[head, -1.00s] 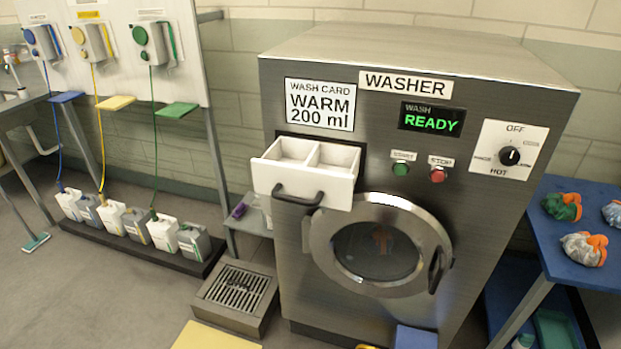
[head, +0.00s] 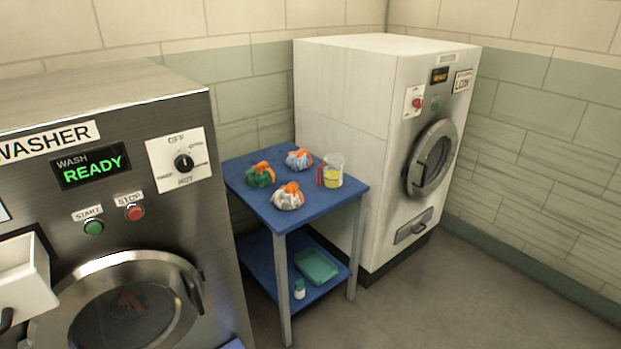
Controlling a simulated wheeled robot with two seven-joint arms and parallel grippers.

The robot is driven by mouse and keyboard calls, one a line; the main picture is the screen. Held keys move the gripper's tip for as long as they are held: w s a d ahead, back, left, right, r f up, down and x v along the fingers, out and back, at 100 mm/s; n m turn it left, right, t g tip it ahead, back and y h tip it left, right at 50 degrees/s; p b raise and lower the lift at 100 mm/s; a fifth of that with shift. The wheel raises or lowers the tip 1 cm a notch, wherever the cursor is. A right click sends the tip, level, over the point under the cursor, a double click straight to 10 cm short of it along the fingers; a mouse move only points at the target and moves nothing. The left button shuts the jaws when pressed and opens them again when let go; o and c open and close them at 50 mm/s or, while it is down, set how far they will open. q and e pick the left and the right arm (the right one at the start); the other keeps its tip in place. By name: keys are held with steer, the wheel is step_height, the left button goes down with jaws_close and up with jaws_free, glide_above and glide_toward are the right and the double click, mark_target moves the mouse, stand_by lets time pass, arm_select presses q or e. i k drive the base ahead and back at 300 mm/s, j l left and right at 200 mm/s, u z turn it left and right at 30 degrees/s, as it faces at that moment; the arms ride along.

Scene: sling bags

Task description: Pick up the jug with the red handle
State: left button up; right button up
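The jug with the red handle (head: 332,171) stands upright on the top of the blue table (head: 262,212), near its back right corner. It is clear, with yellow liquid in its lower part, and its red handle is on the left side. The handle is close to the sling bags, and the white machine is just behind the jug. Neither of my grippers is in view.
A green bag (head: 260,175), a blue-white bag (head: 299,159) and a grey-white bag (head: 288,197) share the tabletop. The steel washer (head: 130,240), drawer open, is at left; a white machine (head: 345,100) is behind. Floor at right is clear.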

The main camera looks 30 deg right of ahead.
mark_target(332, 165)
steer(key=z, duration=1.2)
steer(key=u, duration=1.35)
steer(key=z, duration=1.35)
steer(key=i+l, duration=0.35)
steer(key=i+l+u, duration=0.15)
steer(key=i+l, duration=0.2)
steer(key=l, duration=0.15)
steer(key=i+l, duration=0.35)
steer(key=l+u, duration=0.05)
steer(key=l, duration=0.05)
